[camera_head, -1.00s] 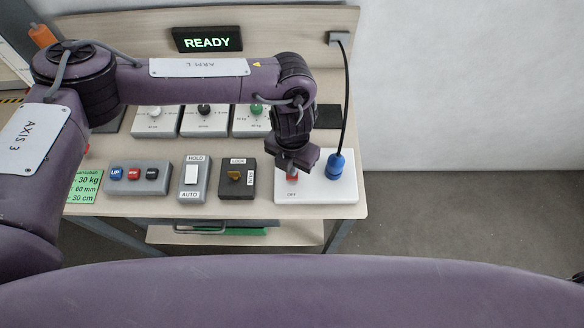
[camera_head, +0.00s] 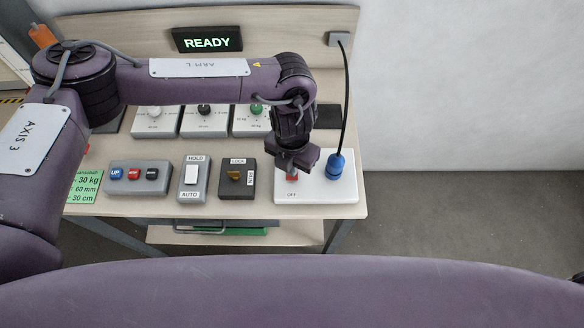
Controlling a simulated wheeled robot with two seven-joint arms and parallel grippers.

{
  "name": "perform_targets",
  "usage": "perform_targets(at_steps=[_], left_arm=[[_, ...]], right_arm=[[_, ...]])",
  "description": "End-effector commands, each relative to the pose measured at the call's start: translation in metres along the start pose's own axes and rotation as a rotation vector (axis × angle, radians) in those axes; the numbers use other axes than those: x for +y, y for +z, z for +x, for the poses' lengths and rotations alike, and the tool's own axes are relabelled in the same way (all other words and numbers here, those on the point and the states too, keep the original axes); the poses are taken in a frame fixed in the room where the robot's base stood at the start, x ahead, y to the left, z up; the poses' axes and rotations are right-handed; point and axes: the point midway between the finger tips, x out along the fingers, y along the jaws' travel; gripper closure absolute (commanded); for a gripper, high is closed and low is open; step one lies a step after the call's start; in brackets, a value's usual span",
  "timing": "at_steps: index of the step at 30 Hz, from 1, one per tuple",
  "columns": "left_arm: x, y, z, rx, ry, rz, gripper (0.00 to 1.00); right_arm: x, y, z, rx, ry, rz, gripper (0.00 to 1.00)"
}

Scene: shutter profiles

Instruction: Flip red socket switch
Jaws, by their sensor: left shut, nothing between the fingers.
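The red socket switch (camera_head: 292,178) sits on the left part of a white socket box (camera_head: 318,190) at the bench's right front. The word OFF shows in front of the switch. My left gripper (camera_head: 293,168) is shut and empty, pointing down right at the switch and hiding its rear part. I cannot tell whether the fingertips touch it. A blue plug (camera_head: 336,167) with a black cable stands in the same box to the right. My right gripper is not in view.
Left of the socket box are a key switch box (camera_head: 238,179), a HOLD/AUTO rocker (camera_head: 192,176) and a push-button box (camera_head: 137,175). Dial boxes (camera_head: 205,121) stand behind under my arm. A READY display (camera_head: 207,39) is on the back panel. Floor is free at right.

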Motion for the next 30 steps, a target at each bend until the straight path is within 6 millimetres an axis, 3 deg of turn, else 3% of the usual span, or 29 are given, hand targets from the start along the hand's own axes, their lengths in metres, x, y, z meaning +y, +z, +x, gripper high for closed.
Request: perform_targets(at_steps=[30], left_arm=[[0.0000, 0.0000, 0.0090, 0.000, 0.000, 0.000, 1.00]], right_arm=[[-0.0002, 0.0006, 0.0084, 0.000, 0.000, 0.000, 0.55]])
